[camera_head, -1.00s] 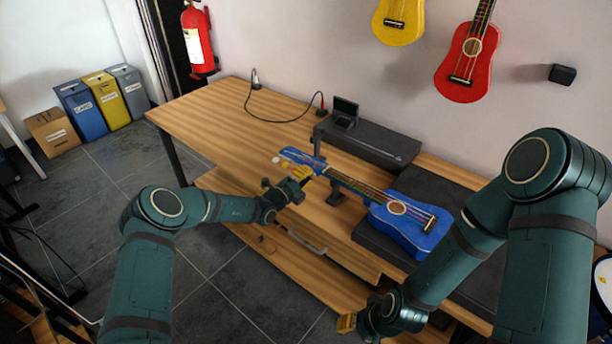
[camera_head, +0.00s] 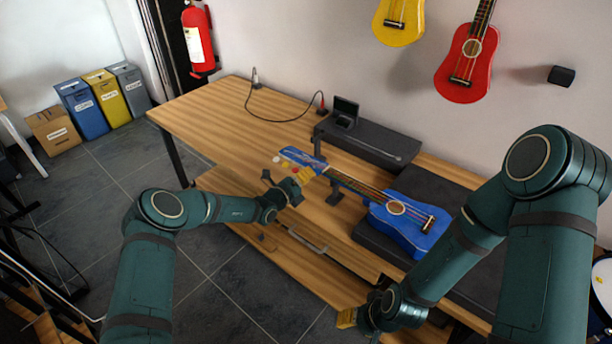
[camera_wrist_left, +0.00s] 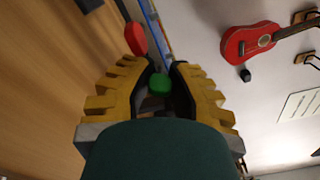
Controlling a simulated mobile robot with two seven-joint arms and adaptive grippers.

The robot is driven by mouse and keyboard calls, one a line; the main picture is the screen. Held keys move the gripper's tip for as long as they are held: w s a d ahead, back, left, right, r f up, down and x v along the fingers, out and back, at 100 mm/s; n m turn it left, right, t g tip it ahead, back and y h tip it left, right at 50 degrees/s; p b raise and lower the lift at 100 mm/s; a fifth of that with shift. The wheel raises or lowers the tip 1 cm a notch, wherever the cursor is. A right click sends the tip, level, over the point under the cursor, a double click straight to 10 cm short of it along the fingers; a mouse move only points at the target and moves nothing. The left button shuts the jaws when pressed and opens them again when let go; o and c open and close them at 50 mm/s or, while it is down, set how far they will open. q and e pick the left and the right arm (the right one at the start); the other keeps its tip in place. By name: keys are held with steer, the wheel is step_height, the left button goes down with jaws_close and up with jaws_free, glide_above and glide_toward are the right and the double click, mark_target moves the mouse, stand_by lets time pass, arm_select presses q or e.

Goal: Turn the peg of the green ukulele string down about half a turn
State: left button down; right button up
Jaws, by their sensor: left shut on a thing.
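The blue ukulele (camera_head: 408,222) lies on its back, its headstock (camera_head: 303,157) pointing left. My left gripper (camera_head: 309,175) is at the headstock. In the left wrist view its yellow fingers (camera_wrist_left: 160,92) are shut on the green peg (camera_wrist_left: 159,83), one finger on each side. A red peg (camera_wrist_left: 135,39) stands just beyond, outside the fingers. A pale peg (camera_head: 277,159) shows at the headstock's far left. The green string cannot be picked out clearly. My right gripper (camera_head: 347,318) is low at the table's front edge, away from the ukulele; its jaw opening is unclear.
The ukulele body rests on a dark mat (camera_head: 366,236), with a dark neck support (camera_head: 336,193) under its neck. Behind are a black case (camera_head: 375,143) and a small device with a screen (camera_head: 345,109). A cable (camera_head: 262,118) lies on the table. The table's left part is clear.

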arm_select(q)
steer(key=c, duration=0.8)
jaws_free()
steer(key=shift+c, duration=0.2)
steer(key=v, duration=1.2)
steer(key=shift+o, duration=0.2)
